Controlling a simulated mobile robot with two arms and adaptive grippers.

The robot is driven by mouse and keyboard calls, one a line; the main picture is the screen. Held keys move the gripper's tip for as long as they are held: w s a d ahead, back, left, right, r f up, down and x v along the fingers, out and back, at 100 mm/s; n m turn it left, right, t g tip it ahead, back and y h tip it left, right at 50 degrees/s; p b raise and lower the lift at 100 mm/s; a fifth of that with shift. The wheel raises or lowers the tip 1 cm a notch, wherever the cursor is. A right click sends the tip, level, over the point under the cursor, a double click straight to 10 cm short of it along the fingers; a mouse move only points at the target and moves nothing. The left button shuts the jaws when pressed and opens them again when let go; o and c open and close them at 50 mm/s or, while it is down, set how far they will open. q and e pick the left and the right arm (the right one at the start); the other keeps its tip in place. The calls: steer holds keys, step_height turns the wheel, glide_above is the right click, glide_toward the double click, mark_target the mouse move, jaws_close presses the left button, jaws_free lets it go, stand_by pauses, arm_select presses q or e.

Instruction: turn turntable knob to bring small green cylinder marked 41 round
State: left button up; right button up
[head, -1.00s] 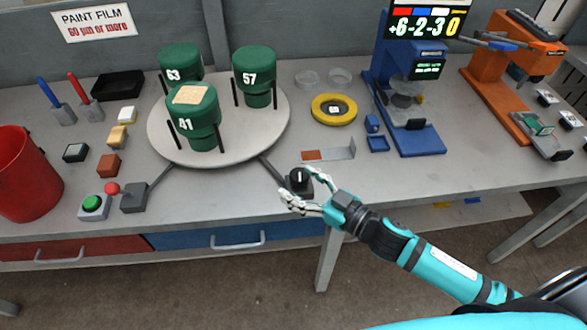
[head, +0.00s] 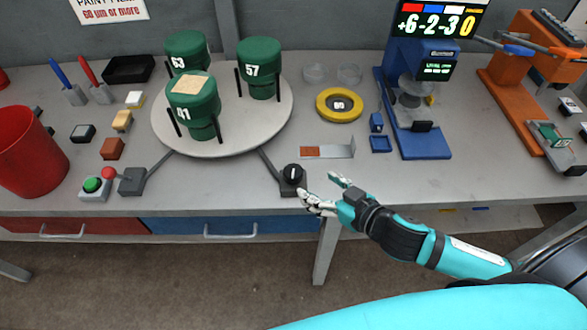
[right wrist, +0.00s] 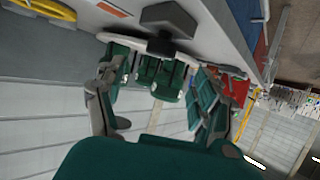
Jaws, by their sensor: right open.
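The green cylinder marked 41 (head: 203,113) stands upright at the front of the pale round turntable (head: 255,125), with a tan square patch on top. Green cylinders marked 63 (head: 186,48) and 57 (head: 262,70) stand behind it, the latter to the right. The black turntable knob (head: 292,174) sits on a dark base at the table's front, joined to the turntable by a bar. My right gripper (head: 320,190) is open and empty, just right of the knob and apart from it. In the right wrist view its fingers (right wrist: 165,105) are spread. My left gripper is not in view.
A second bar leads to a grey box (head: 132,181) beside a green button (head: 93,185). A red bin (head: 30,160) stands far left. A metal strip with a brown end (head: 328,152) lies behind the gripper; a yellow ring (head: 340,105) and blue gauge stand (head: 425,145) are further back.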

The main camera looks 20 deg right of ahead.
mark_target(297, 174)
steer(key=p+x, duration=0.1)
steer(key=x, duration=0.8)
steer(key=shift+w+a, duration=0.15)
steer(key=shift+w, duration=0.15)
steer(key=shift+w+a+f+p, duration=0.25)
steer(key=shift+w+p, duration=0.05)
steer(key=shift+w, duration=0.1)
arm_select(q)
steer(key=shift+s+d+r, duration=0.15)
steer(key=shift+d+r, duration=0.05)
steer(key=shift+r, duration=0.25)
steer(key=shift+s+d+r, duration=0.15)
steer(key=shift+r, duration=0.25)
